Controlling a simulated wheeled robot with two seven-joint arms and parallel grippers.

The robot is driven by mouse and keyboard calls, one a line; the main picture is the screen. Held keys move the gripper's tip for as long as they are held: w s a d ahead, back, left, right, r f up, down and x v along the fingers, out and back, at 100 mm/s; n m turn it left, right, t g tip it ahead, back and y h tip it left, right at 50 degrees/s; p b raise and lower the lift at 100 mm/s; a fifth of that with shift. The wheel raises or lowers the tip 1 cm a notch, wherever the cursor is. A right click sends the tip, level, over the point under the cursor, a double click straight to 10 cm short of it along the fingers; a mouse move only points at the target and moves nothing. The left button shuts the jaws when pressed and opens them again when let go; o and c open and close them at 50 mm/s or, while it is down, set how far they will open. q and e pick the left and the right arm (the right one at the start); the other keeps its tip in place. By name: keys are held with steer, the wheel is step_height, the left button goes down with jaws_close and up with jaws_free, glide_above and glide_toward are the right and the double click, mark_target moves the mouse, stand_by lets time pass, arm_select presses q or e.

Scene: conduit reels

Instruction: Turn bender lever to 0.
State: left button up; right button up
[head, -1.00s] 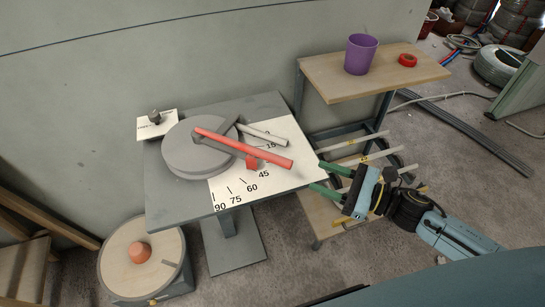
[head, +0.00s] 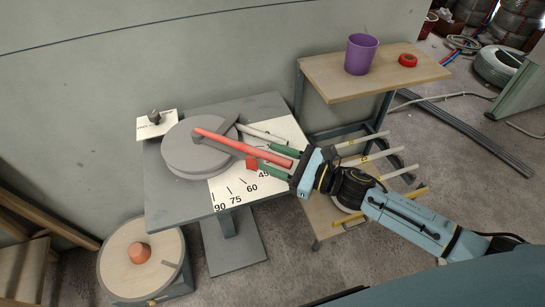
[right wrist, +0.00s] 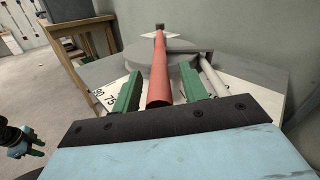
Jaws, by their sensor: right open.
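The bender lever (head: 235,144) is a long red bar reaching right from the grey round bender head (head: 188,160). It lies over the white angle scale (head: 226,188), between the 15 and 45 marks, with a small red block (head: 252,163) beneath it. My right gripper (head: 270,160) is open, its green fingers on either side of the lever's outer end. In the right wrist view, the lever (right wrist: 159,80) runs between the two fingers (right wrist: 160,92), with gaps visible on both sides.
A grey conduit (head: 262,134) lies beside the lever on the bender table (head: 262,103). A side stand (head: 325,84) behind holds a purple cup (head: 361,54) and a red tape roll (head: 407,60). A round wooden-topped drum (head: 118,262) stands at front left.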

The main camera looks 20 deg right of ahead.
steer(key=shift+w+a, duration=0.35)
steer(key=shift+c, duration=1.1)
jaws_close()
steer(key=shift+w+d, duration=0.1)
